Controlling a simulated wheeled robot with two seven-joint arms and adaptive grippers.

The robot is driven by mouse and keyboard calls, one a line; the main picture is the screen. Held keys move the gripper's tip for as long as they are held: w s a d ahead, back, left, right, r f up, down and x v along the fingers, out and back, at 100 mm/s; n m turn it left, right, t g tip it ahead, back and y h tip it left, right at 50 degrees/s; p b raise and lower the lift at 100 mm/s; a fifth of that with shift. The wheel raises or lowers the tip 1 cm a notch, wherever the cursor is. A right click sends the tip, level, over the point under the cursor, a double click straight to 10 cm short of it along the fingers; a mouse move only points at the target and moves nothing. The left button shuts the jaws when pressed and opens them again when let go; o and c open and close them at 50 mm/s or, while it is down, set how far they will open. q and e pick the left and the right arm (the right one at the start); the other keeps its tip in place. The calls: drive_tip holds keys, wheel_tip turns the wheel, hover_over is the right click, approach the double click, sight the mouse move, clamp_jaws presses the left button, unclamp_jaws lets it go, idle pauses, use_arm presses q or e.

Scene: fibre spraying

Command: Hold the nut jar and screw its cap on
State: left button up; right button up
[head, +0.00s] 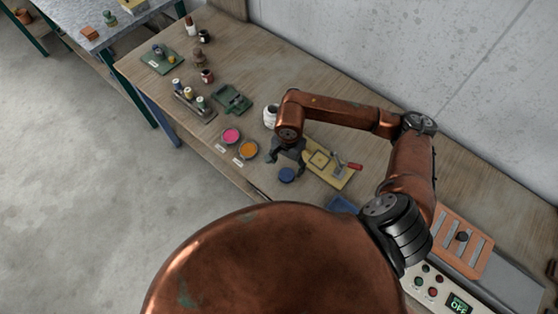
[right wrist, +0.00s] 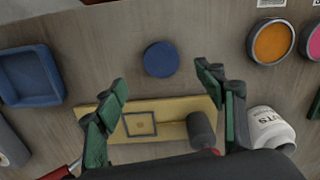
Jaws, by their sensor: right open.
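The nut jar (head: 271,116) is white and stands on the wooden bench near the middle of the head view, just left of my right wrist. It also shows in the right wrist view (right wrist: 271,128), with part of a "NUTS" label, partly hidden by my gripper. The blue round cap (head: 287,175) lies flat on the bench, apart from the jar. In the right wrist view the cap (right wrist: 160,59) lies beyond the fingertips, roughly centred between them. My right gripper (head: 286,161) is open and empty above the bench; its green fingers (right wrist: 162,80) are spread wide. My left gripper is not in view.
A yellow board (head: 330,171) with a red-handled clamp lies beside the right gripper. Pink (head: 231,136) and orange (head: 247,149) dishes lie left of the cap. A blue tray (right wrist: 30,75) sits left in the wrist view.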

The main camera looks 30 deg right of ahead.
sight(287, 174)
drive_tip(key=shift+s, duration=0.1)
drive_tip(key=shift+f, duration=0.15)
wheel_tip(287, 174, down, 2)
drive_tip(key=shift+f, duration=0.1)
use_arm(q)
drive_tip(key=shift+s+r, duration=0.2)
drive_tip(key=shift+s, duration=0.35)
use_arm(e)
drive_tip(key=shift+f+p, duration=0.35)
drive_tip(key=f, duration=0.1)
drive_tip(key=f+p, duration=0.1)
drive_tip(key=f, duration=0.1)
drive_tip(key=shift+w+f, duration=0.2)
drive_tip(key=shift+f, duration=0.05)
drive_tip(key=shift+d+f, duration=0.1)
drive_tip(key=shift+f, duration=0.4)
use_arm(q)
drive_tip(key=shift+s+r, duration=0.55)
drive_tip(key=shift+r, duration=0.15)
